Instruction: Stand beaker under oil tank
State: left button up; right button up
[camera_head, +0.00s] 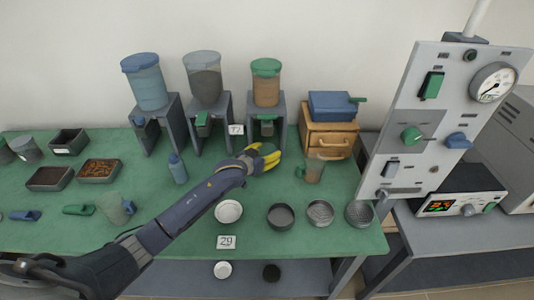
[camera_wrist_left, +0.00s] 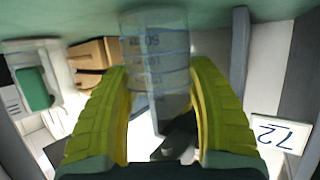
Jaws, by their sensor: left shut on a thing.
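My left gripper (camera_head: 263,158) has yellow fingers and is in front of the stand of the green-lidded tank (camera_head: 266,84), which has brownish contents. In the left wrist view its fingers (camera_wrist_left: 162,115) are shut on a clear beaker (camera_wrist_left: 155,60) with blue graduation marks. The wrist picture is upside down, and the beaker's base is close to the green table; I cannot tell if it touches. The held beaker is hard to make out in the head view. Two more tanks stand to the left, one with blue liquid (camera_head: 148,84) and one with dark contents (camera_head: 204,80). No readable label names the oil.
Several round dishes (camera_head: 281,216) line the front.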

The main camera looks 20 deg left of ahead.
pick_arm(q)
jog(key=shift+f, duration=0.15)
jog(key=o, duration=1.2)
jog(key=shift+s, duration=0.1)
jog(key=v, duration=1.2)
